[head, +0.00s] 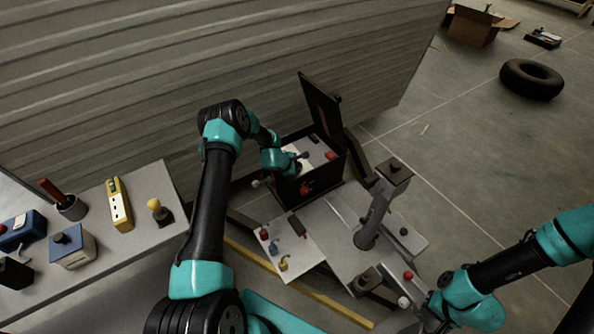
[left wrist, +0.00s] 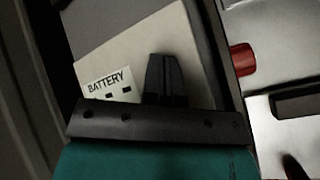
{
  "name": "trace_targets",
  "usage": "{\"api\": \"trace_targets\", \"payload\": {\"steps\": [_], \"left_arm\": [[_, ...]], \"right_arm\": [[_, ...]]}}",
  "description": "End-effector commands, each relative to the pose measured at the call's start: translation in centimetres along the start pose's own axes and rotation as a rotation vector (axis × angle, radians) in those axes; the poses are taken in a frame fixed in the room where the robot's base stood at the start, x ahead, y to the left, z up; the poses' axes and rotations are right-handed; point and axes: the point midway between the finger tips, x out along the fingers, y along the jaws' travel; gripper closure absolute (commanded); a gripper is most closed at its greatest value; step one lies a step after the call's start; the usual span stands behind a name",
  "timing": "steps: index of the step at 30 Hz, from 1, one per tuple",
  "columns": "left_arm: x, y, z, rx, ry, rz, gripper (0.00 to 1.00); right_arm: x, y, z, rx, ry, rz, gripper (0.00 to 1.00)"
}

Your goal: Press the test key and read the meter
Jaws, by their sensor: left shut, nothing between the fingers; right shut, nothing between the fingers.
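An open black box (head: 322,184) with its lid (head: 321,112) raised stands against the ribbed camper wall. Inside is a pale panel (head: 318,150); it also shows in the left wrist view (left wrist: 140,48), with a "BATTERY" label (left wrist: 108,84). My left gripper (head: 302,156) is over this panel, shut and empty. Its closed fingers also show in the left wrist view (left wrist: 167,75), right of the label; I cannot tell whether they touch. My right gripper (head: 428,308) is shut and empty at lower right, near a white knob (head: 403,301). I cannot make out the test key or the meter.
A grey post (head: 378,212) stands on the tongue plate right of the box. A small board (head: 300,262) with coloured plugs lies in front. A bench (head: 150,190) at left holds a yellow meter-like tool (head: 119,204) and other items. A tyre (head: 531,79) lies far right.

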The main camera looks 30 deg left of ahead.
Motion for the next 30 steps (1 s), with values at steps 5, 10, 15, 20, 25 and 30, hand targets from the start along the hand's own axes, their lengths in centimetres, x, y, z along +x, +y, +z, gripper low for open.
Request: {"api": "trace_targets", "payload": {"steps": [5, 10, 15, 20, 25, 30], "left_arm": [[0.10, -0.07, -0.08, 0.000, 0.000, 0.000, 1.00], [0.20, -0.13, -0.16, 0.000, 0.000, 0.000, 1.00], [0.31, -0.21, -0.24, 0.000, 0.000, 0.000, 1.00], [0.42, -0.30, -0.32, 0.000, 0.000, 0.000, 1.00], [0.51, -0.38, -0.38, 0.000, 0.000, 0.000, 1.00], [0.51, -0.39, -0.38, 0.000, 0.000, 0.000, 1.00]], "right_arm": [[0.00, 0.00, 0.00, 0.000, 0.000, 0.000, 1.00], [0.00, 0.00, 0.00, 0.000, 0.000, 0.000, 1.00], [0.00, 0.00, 0.00, 0.000, 0.000, 0.000, 1.00], [0.00, 0.00, 0.00, 0.000, 0.000, 0.000, 1.00], [0.00, 0.00, 0.00, 0.000, 0.000, 0.000, 1.00], [0.00, 0.00, 0.00, 0.000, 0.000, 0.000, 1.00]]}}
